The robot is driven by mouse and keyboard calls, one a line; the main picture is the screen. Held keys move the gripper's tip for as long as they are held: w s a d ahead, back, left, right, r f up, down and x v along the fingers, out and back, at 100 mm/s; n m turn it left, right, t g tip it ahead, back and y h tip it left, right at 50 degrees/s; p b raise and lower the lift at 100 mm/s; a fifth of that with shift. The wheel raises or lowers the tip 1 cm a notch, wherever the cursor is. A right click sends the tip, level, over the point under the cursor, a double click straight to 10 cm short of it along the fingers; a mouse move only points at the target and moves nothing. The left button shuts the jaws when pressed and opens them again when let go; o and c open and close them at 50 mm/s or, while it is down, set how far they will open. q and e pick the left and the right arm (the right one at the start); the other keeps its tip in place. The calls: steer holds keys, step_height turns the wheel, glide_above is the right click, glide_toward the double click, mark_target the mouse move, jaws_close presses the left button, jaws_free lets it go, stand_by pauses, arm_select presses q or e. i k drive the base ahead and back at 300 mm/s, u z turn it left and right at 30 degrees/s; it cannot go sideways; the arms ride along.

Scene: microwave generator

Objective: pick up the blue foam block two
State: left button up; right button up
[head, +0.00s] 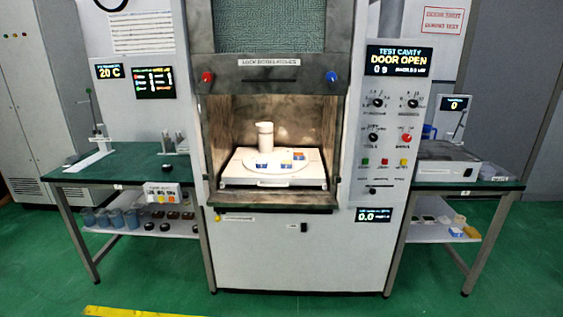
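A small orange-yellow piece (299,155) lies behind and right of the second block. Neither of my grippers is in view.
A pale upright cylinder (265,140) stands at the back of the turntable. The cavity walls (222,135) enclose the plate; the raised door (268,25) is above. Green-topped tables stand left (125,172) and right (440,184). Green floor in front is mostly clear, with a yellow strip (130,312).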

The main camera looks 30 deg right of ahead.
mark_target(297, 156)
steer(key=u, duration=0.5)
steer(key=i, duration=2.25)
steer(key=z, duration=0.7)
steer(key=i, duration=0.7)
steer(key=z, duration=1.2)
steer(key=i, duration=0.4)
steer(key=z, duration=0.4)
